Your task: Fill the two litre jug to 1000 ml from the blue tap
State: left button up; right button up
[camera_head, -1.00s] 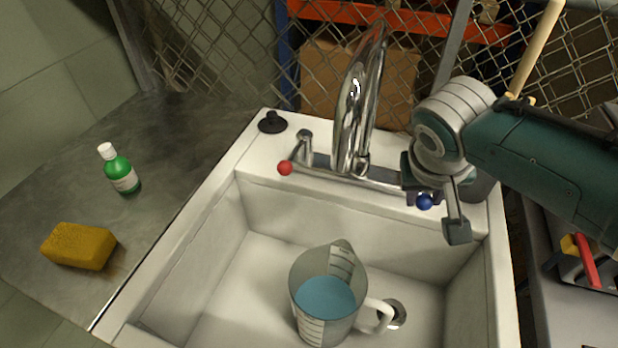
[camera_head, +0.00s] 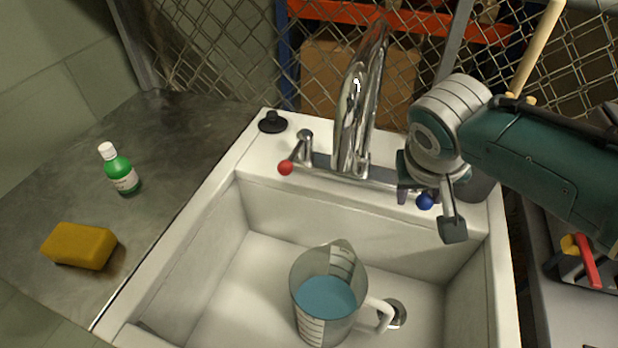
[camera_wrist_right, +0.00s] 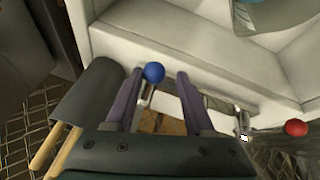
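The clear jug (camera_head: 315,320) stands upright in the sink, its white handle to the right. It holds blue-tinted water (camera_head: 326,297); its scale is too small to read. The jug also shows partly at the top of the right wrist view (camera_wrist_right: 270,14). The chrome spout (camera_head: 357,110) rises behind the jug, and I see no stream from it. The blue tap knob (camera_head: 425,201) is at the right of the faucet. My right gripper (camera_head: 428,211) is open around it, with the knob (camera_wrist_right: 154,72) between the finger tips, nearer one finger. My left gripper is out of view.
The red tap knob (camera_head: 286,168) is left of the spout. A black stopper (camera_head: 272,122) sits on the rim of the white sink (camera_head: 190,255). A green bottle (camera_head: 120,172) and yellow sponge (camera_head: 79,246) are on the left counter. A wire fence stands behind.

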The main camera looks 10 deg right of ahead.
jog(key=shift+o, duration=1.3)
jog(key=shift+d, duration=0.1)
jog(key=w+d+r+p+v, duration=0.1)
jog(key=p+v, duration=1)
jog(key=v, duration=0.4)
jog(key=shift+w+d+r, duration=0.15)
jog(key=shift+w+r, duration=0.05)
jog(key=shift+w, duration=0.1)
